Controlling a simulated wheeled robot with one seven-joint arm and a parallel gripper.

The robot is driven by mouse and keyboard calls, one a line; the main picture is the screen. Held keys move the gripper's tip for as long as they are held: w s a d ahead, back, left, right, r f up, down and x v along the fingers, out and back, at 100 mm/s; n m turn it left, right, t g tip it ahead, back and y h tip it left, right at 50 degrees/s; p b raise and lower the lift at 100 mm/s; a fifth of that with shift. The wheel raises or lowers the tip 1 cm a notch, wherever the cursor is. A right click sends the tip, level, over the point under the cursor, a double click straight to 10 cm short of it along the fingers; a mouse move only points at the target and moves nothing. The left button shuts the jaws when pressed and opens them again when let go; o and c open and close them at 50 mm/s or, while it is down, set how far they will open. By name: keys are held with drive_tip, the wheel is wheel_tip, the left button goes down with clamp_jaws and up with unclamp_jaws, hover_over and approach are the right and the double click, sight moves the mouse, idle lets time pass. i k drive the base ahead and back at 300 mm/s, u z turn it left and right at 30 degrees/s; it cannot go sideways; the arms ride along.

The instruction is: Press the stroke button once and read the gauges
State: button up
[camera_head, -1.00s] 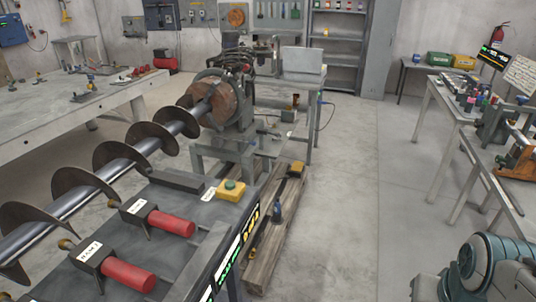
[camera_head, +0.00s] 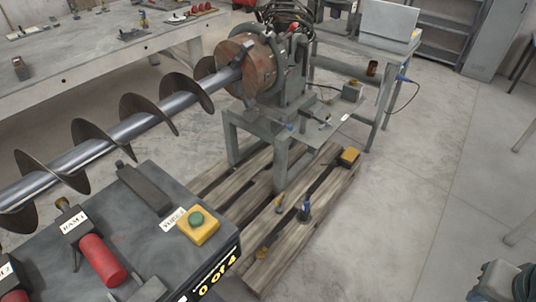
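A display on the bench's front edge shows yellow text like "0 of 4" (camera_head: 217,274). I cannot make out any gauge dial. Part of my arm shows at the bottom right, well apart from the button. My gripper is out of view.
A long metal auger (camera_head: 110,145) runs behind the bench to a rusty round chuck (camera_head: 248,72). Its stand rests on a wooden pallet (camera_head: 300,200) with a yellow pedal-like box (camera_head: 349,157). A worktable (camera_head: 90,55) stands at the back left.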

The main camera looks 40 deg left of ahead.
sight(195, 219)
drive_tip(key=i, duration=0.9)
drive_tip(key=u, duration=3.05)
